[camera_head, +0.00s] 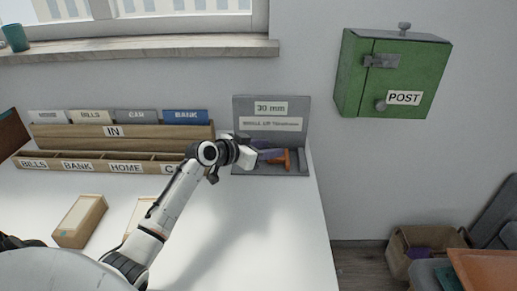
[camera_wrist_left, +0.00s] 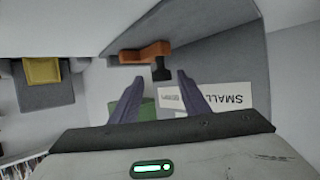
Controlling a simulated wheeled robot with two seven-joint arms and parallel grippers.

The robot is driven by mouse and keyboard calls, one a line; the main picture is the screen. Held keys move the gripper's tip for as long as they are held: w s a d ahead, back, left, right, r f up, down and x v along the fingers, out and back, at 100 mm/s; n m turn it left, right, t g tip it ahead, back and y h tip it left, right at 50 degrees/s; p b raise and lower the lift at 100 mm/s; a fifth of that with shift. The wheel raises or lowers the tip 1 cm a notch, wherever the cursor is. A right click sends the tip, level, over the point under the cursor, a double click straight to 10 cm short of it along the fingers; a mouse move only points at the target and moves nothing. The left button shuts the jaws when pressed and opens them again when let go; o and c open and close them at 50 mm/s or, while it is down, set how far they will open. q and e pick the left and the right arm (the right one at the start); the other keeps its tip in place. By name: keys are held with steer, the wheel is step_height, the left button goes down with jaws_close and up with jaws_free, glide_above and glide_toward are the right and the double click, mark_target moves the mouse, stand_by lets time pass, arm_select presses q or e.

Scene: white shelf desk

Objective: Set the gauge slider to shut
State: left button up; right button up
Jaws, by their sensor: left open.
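The gauge (camera_head: 268,107) is a grey stand with an upright back plate reading "30 mm" and a flat base, at the desk's back right corner. Its orange slider (camera_head: 287,160) stands on the base, partly behind my gripper's fingers. The left wrist view shows an orange piece (camera_wrist_left: 146,52) with a dark block (camera_wrist_left: 161,72) in front of my fingertips. My left gripper (camera_head: 272,153) is open, reaching in from the left over the base. Its two fingers (camera_wrist_left: 160,80) point toward the dark block, one on each side of its line; I cannot tell whether they touch it. My right gripper is out of view.
A wooden file organizer (camera_head: 190,133) stands left of the gauge. A small wooden box (camera_head: 80,222) lies on the front left of the desk. A green POST box (camera_head: 425,70) hangs on the wall to the right.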

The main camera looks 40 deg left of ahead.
arm_select(q)
steer(key=v, duration=0.9)
steer(key=shift+d+r, duration=0.1)
